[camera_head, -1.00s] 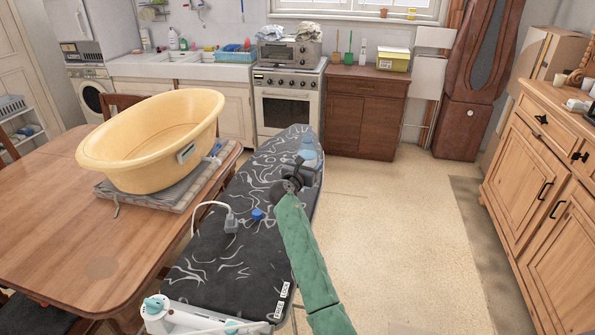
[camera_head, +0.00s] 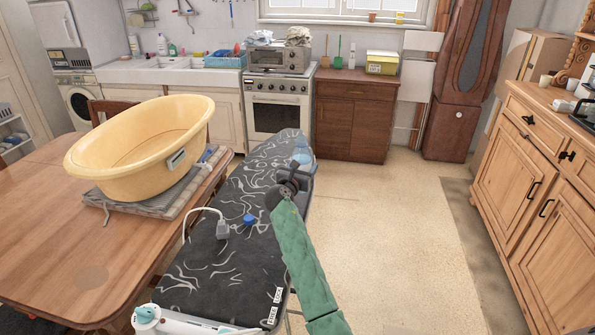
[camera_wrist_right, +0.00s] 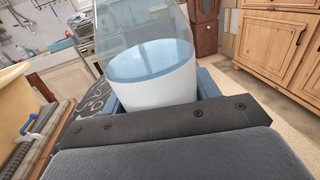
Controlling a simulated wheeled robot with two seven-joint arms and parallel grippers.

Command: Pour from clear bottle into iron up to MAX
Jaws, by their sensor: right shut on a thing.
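A clear bottle (camera_head: 303,150) with a bluish tint is at the far end of the ironing board, partly hidden by my right gripper (camera_head: 298,168). In the right wrist view the bottle (camera_wrist_right: 152,80) is close up, with a white lower part under a blue top edge and clear walls above. My right gripper (camera_wrist_right: 160,100) is shut on it. A white object with teal knobs, seemingly the iron (camera_head: 165,322), is at the board's near end, cut off by the bottom edge. Its MAX mark cannot be made out. My left gripper is not in view.
The ironing board (camera_head: 215,262) has a black patterned cover, a small blue cap (camera_head: 249,219) and a grey plug (camera_head: 222,229) on a white cord. A yellow tub (camera_head: 140,150) stands on the wooden table (camera_head: 60,240) at left. The floor (camera_head: 390,230) at right is clear.

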